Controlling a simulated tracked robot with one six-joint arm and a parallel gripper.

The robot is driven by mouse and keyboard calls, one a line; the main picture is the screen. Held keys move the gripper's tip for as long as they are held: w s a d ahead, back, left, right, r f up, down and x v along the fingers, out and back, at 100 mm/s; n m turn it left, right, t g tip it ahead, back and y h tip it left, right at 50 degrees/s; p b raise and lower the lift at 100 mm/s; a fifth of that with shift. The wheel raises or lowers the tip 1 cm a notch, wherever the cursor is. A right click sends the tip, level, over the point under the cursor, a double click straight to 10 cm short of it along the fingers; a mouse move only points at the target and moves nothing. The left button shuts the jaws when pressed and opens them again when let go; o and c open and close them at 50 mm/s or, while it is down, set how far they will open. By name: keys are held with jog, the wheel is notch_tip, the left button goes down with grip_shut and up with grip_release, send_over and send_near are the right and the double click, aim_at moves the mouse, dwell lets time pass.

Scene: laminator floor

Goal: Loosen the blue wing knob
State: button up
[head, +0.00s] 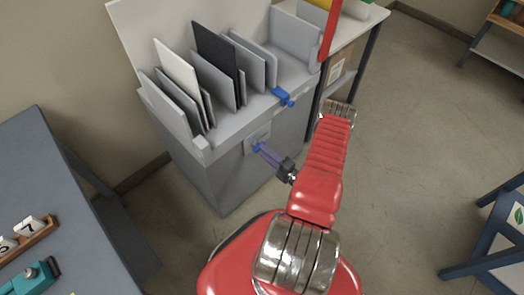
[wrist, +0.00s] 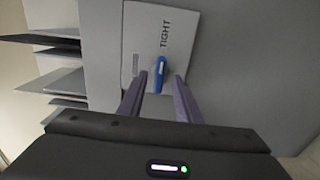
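The blue wing knob (wrist: 159,78) sits on a pale plate (wrist: 138,40) marked "TIGHT" in the wrist view. Its wing runs nearly upright in that picture, with a white mark on it. In the head view the knob (head: 257,147) shows on the front of the grey cabinet. My gripper (wrist: 161,77) is open, its two purple fingers to the left and right of the knob with a gap showing on each side. In the head view my gripper (head: 261,151) reaches the knob from the lower right. Whether the tips overlap the knob in depth is hard to tell.
A second blue handle (head: 283,96) sticks out at the cabinet's upper edge. Grey, white and black boards (head: 215,60) stand in the rack on top. A grey table (head: 60,190) stands at left, a blue-framed stand (head: 490,235) at right.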

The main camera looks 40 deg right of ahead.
aim_at(257, 146)
jog(key=shift+w, duration=1.2)
grip_shut()
jog(key=shift+a, duration=0.15)
